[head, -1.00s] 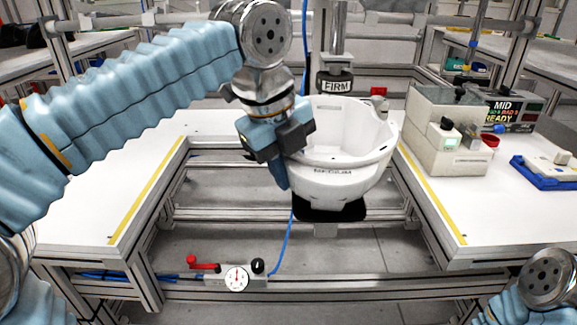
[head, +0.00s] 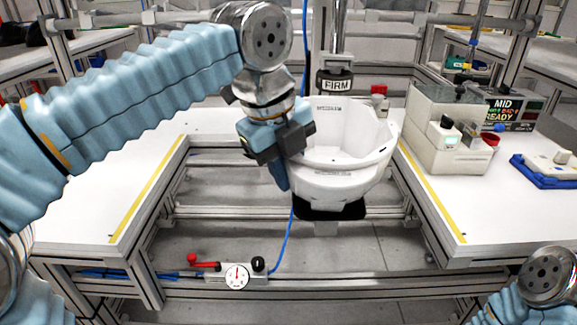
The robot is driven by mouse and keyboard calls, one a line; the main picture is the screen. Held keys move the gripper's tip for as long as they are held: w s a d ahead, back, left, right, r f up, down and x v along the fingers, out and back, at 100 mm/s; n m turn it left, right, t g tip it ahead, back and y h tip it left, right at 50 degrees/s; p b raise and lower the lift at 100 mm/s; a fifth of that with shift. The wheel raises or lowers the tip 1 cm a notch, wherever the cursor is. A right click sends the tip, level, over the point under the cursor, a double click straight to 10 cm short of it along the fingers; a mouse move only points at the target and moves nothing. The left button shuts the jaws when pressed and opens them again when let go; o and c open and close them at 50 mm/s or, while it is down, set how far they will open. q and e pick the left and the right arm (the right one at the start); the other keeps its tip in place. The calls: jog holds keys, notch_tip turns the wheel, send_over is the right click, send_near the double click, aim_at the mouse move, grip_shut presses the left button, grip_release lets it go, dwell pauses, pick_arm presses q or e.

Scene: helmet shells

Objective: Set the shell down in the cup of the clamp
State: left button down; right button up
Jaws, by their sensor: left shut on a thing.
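The white helmet shell (head: 345,180) is in the middle of the head view, open side up. My left gripper (head: 283,165) is shut on its left rim. The black cup of the clamp (head: 335,212) shows directly under the shell's rounded bottom. The shell hides most of the cup, and I cannot tell whether they touch. The clamp's upper head, with a label reading FIRM (head: 337,86), stands above and behind the shell. My right gripper is out of view; only part of my right arm shows at the bottom right.
A beige box device (head: 440,140) and a display reading MID READY (head: 505,113) stand on the right white table (head: 500,215). A blue tray (head: 545,172) lies there too. A dial gauge with a red lever (head: 236,277) sits on the lower front rail. The left table top is clear.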

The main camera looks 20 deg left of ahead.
pick_arm(q)
jog(key=c, duration=0.9)
grip_release()
jog(key=shift+p+v, duration=0.9)
jog(key=shift+v, duration=6)
jog(key=shift+s, duration=0.1)
